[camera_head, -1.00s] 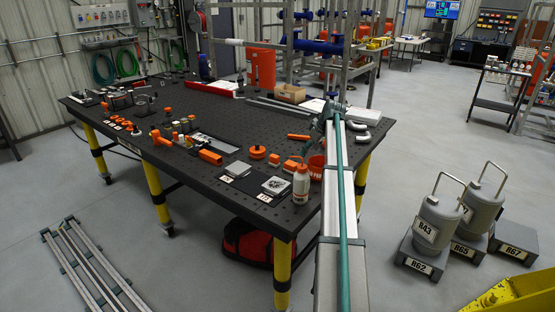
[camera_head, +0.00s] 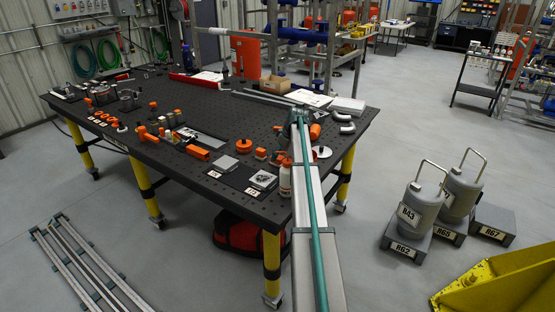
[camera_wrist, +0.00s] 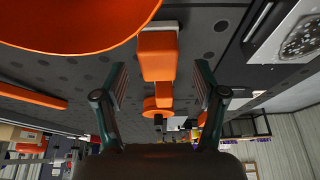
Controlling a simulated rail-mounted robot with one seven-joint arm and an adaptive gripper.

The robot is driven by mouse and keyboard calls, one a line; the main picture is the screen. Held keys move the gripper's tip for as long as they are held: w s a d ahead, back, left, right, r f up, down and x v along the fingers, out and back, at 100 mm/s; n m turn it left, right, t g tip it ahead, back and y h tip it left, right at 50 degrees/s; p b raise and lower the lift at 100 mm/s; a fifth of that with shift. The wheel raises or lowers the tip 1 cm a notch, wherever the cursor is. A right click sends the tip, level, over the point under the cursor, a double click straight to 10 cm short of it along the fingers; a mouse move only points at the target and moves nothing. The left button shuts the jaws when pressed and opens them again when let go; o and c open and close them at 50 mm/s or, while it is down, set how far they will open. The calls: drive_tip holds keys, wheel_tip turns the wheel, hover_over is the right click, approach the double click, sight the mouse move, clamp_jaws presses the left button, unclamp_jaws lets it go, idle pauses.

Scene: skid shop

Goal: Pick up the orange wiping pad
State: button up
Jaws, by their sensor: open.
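An orange block (camera_wrist: 157,55), which may be the wiping pad, lies on the dark perforated table. In the wrist view it is seen between the two fingers of my gripper (camera_wrist: 160,88), beyond them and untouched. A smaller orange piece (camera_wrist: 164,88) and a round orange piece (camera_wrist: 157,106) line up behind it. In the head view this row seems to be the orange block (camera_head: 276,158), a small one (camera_head: 261,153) and the orange disc (camera_head: 243,146). My gripper is open and empty; in the head view my arm hides most of it.
A large orange rim (camera_wrist: 70,20) fills the wrist view's top left, close to my gripper. A white bottle (camera_head: 285,178) and a light square plate (camera_head: 263,180) are near the table's front edge. A white disc (camera_head: 322,152) and an orange cylinder (camera_head: 315,131) sit right of my arm.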

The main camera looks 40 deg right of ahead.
drive_tip(key=shift+p+x, duration=0.3)
drive_tip(key=shift+x, duration=1.05)
drive_tip(key=shift+w+r, duration=0.1)
drive_tip(key=c, duration=1.2)
